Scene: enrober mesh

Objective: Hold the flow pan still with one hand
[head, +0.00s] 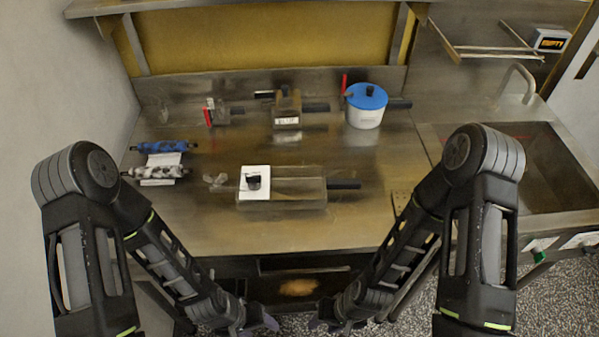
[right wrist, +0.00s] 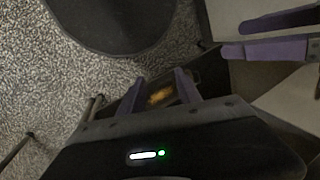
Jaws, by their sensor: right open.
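A shallow rectangular pan (head: 305,187), which looks like the flow pan, lies on the steel counter, with a dark handle pointing right. A white card and a black knob (head: 254,182) are at its left end. My right gripper (head: 335,318) is low in front of the counter, apart from the pan. Its fingers are spread and empty in the right wrist view (right wrist: 160,83). My left gripper (head: 258,320) is beside it, also low and away from the pan. Its purple fingers show apart in the right wrist view (right wrist: 255,36).
A blue-lidded white pot (head: 366,108), a box-like vessel with a handle (head: 287,110) and a small red-handled item (head: 217,113) stand at the back. Two rollers (head: 163,147) lie at the left. A sink basin (head: 530,175) is at the right. The counter front is clear.

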